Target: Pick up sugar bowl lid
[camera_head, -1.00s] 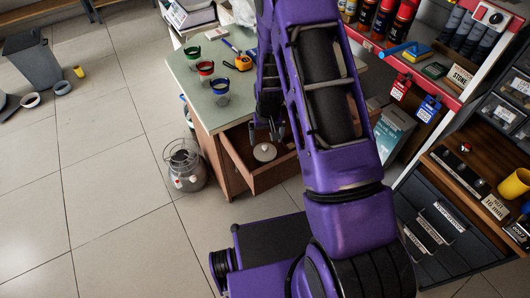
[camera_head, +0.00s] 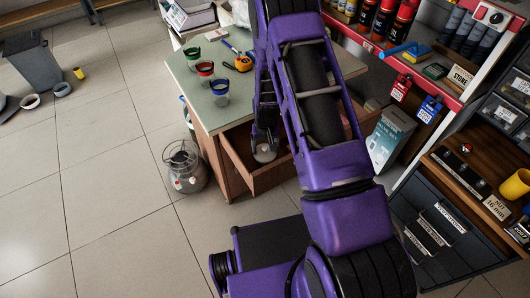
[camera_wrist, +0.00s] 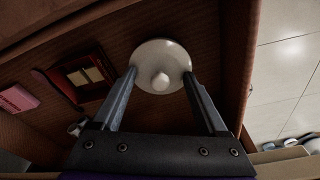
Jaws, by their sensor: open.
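The sugar bowl lid (camera_wrist: 160,54) is a round, cream-white disc with a small knob. It lies in the open wooden drawer (camera_head: 262,184) of the desk; in the head view the lid (camera_head: 264,154) is partly hidden by my gripper. My gripper (camera_wrist: 161,74) is open in the wrist view, with one finger at each side of the lid and the knob between them. The fingertips overlap the lid's rim in that view; I cannot tell whether they touch it.
The drawer also holds a dark red framed item (camera_wrist: 78,80) and a pink item (camera_wrist: 16,98). Drawer walls stand close around my gripper. Cups (camera_head: 220,90) and a tape measure (camera_head: 243,63) are on the desktop above. A metal lantern-like container (camera_head: 186,168) stands on the floor beside the desk.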

